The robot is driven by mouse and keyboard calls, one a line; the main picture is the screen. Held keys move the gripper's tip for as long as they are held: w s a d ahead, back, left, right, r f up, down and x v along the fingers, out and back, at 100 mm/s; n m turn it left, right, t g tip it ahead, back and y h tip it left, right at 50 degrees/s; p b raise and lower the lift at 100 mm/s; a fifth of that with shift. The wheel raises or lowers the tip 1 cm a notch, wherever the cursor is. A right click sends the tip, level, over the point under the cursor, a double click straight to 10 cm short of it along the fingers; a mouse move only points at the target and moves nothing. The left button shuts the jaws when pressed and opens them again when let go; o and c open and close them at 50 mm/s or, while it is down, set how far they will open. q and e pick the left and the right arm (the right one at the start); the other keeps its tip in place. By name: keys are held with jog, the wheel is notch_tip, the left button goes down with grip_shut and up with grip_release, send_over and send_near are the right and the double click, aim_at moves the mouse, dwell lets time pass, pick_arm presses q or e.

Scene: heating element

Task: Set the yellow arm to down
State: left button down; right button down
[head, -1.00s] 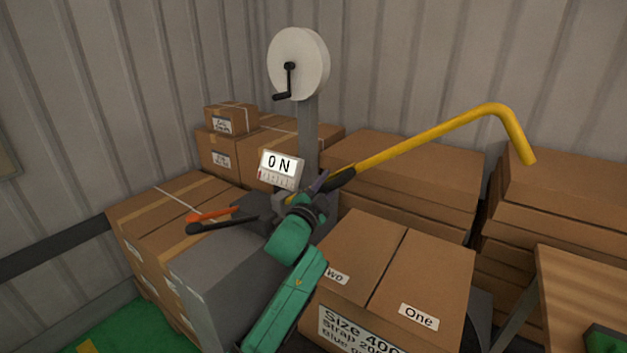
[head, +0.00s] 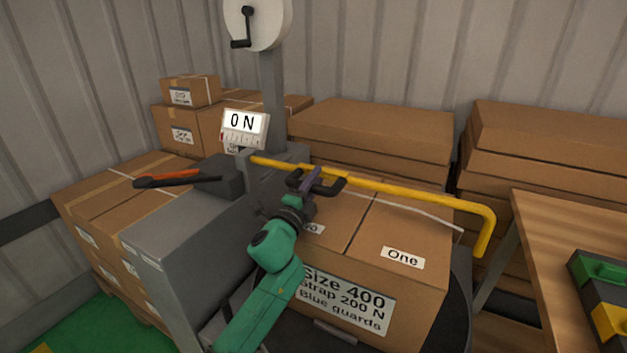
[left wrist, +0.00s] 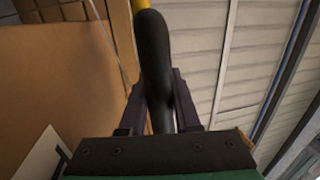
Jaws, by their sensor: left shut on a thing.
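The yellow arm (head: 400,193) is a long bar running from the grey machine post to the right, tilted slightly down, with its far end bent downward. It lies across, or just over, the top of the large carton; I cannot tell if it touches. My left gripper (head: 312,182) is shut on the arm's black handle (head: 332,188), near the post. In the left wrist view the black handle (left wrist: 157,75) stands between the two fingers, with a bit of yellow at the top. My right gripper is not in view.
The large carton (head: 430,285) stands under the arm. A lit display (head: 243,124) reads "ON". An orange and black lever (head: 172,179) lies at the left. Cartons (head: 370,130) are stacked behind. A wooden table (head: 570,225) with green and yellow parts is at the right.

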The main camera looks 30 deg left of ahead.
pick_arm(q)
jog(key=shift+f, duration=0.1)
dwell(0.3)
jog(key=c, duration=0.6)
grip_release()
jog(key=shift+w+a+f, duration=0.1)
jog(key=shift+w+f, duration=0.05)
jog(key=shift+w, duration=0.1)
jog(key=s+f, duration=0.1)
jog(key=s, duration=0.3)
jog(key=s+f+b, duration=0.1)
jog(key=s, duration=0.4)
jog(key=s+d, duration=0.1)
jog(key=s, duration=0.4)
jog(key=shift+s+f+b, duration=0.15)
jog(key=shift+f+b, duration=0.25)
